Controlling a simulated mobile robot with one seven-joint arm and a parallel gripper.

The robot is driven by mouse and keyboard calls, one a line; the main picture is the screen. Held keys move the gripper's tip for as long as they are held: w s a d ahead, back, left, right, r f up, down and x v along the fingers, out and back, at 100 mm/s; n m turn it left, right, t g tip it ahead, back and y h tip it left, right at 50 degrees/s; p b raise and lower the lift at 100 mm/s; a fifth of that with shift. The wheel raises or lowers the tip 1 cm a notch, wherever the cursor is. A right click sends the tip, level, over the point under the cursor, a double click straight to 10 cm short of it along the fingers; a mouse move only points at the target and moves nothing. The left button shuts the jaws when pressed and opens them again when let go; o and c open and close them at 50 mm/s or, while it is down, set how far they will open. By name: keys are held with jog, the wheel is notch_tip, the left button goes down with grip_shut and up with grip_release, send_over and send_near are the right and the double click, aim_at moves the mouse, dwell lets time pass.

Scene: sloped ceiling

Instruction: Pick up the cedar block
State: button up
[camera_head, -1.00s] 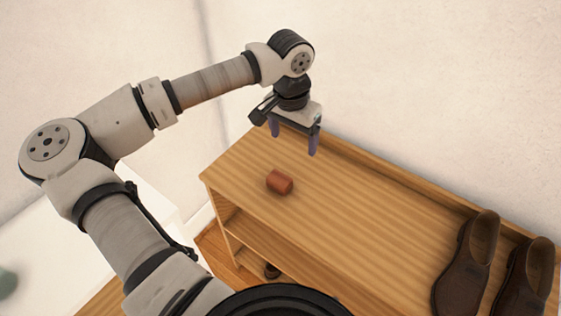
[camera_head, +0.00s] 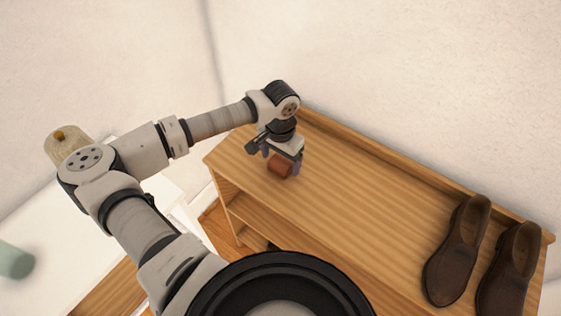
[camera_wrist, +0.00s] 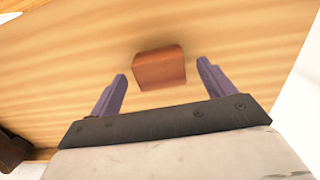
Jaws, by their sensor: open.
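The cedar block is a small reddish-brown piece (camera_head: 280,168) lying on the wooden shelf top (camera_head: 350,190) near its left end. In the wrist view the block (camera_wrist: 160,68) sits ahead of the gripper, roughly centred between the fingers and a little beyond their tips. My gripper (camera_head: 281,163) is open and empty, pointing down just above the block. In the wrist view its purple fingers (camera_wrist: 162,72) stand apart on both sides, with gaps to the block. In the head view the gripper partly hides the block's upper part.
A pair of brown shoes (camera_head: 456,252) stands at the right end of the shelf top. A raised wooden ledge (camera_head: 390,158) runs along the back by the wall. The middle of the shelf top is clear. A pale green object (camera_head: 14,262) lies at the far left.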

jog(key=shift+f, duration=1.1)
jog(key=c, duration=1.1)
jog(key=shift+o, duration=0.2)
jog(key=shift+r, duration=0.1)
